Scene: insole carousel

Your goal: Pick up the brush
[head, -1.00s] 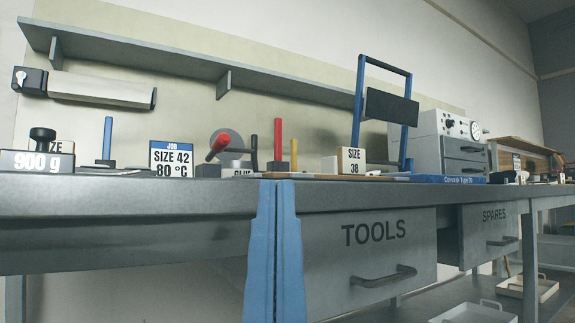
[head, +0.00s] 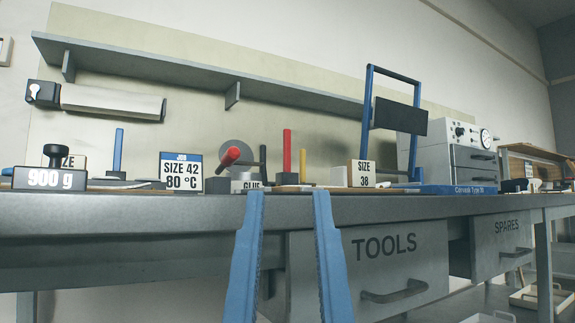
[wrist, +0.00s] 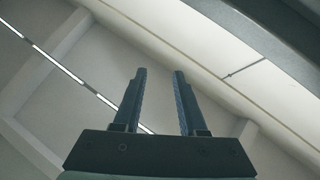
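I cannot pick out the brush for certain in the head view. Several upright handles stand at the back of the bench: a red one (head: 287,150), a yellow one (head: 302,164) and a dark one (head: 263,164). A tilted red handle (head: 229,156) is left of them, by a tin marked GLUE (head: 247,186). My gripper (head: 288,194) is open and empty, its two blue fingers pointing up in front of the bench edge. In the wrist view my gripper (wrist: 159,72) is open with only wall and ceiling beyond.
The bench (head: 180,209) runs across in front of me, its edge close behind the fingers. A job sign (head: 181,172), a 900 g weight (head: 49,178), a SIZE 38 block (head: 363,173) and a blue-framed press (head: 391,118) stand on it. The TOOLS drawer (head: 380,270) is below.

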